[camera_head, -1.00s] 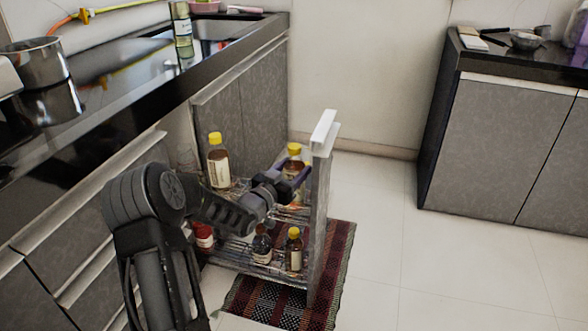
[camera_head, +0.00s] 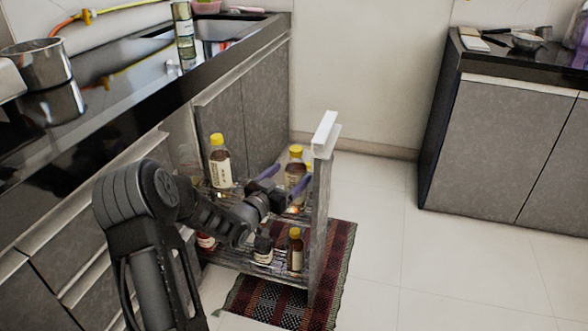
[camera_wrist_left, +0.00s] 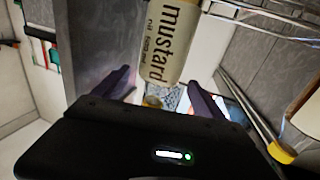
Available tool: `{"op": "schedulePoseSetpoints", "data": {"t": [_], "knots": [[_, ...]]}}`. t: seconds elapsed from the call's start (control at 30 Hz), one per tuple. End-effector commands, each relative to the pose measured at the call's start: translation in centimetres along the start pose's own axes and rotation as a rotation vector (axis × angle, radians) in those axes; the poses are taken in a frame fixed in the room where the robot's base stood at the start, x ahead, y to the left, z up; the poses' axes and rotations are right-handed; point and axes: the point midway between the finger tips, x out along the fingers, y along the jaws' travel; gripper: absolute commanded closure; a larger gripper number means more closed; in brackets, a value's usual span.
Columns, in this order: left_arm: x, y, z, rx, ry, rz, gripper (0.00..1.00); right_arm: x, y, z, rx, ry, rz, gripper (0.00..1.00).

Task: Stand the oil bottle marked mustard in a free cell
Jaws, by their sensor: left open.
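The mustard oil bottle (camera_head: 296,173), brown with a yellow cap, stands upright in the upper wire rack at the front end of the pull-out drawer. Its cream label reading "mustard" (camera_wrist_left: 170,40) faces the left wrist view. My left gripper (camera_head: 286,181) is open, its purple fingers pointing at the bottle. In the wrist view, the bottle shows between and just beyond the two fingertips (camera_wrist_left: 160,88); I see no clear contact. The gripper and forearm hide the bottle's base and part of the rack cells. My right gripper is not in view.
Another yellow-capped bottle (camera_head: 220,163) stands further back in the upper rack. The lower rack holds a small bottle (camera_head: 295,250) and others partly hidden by my arm. The drawer front panel (camera_head: 321,200) stands close right of the gripper. Floor (camera_head: 450,270) to the right is clear.

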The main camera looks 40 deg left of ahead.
Motion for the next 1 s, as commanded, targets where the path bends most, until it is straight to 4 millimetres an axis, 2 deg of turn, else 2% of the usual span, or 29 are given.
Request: {"op": "schedulePoseSetpoints", "data": {"t": [0.1, 0.3, 1.0], "knots": [[-2.1, -0.1, -0.3, -0.001, 0.0, -0.002, 0.19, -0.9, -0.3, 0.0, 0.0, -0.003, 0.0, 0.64], [-4.1, 0.0, -0.2, 0.0, 0.002, -0.001, 0.19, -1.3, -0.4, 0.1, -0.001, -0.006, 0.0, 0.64], [-4.3, 0.0, -0.1, 0.0, 0.003, 0.0, 0.19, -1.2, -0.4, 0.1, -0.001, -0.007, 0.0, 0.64]]}}
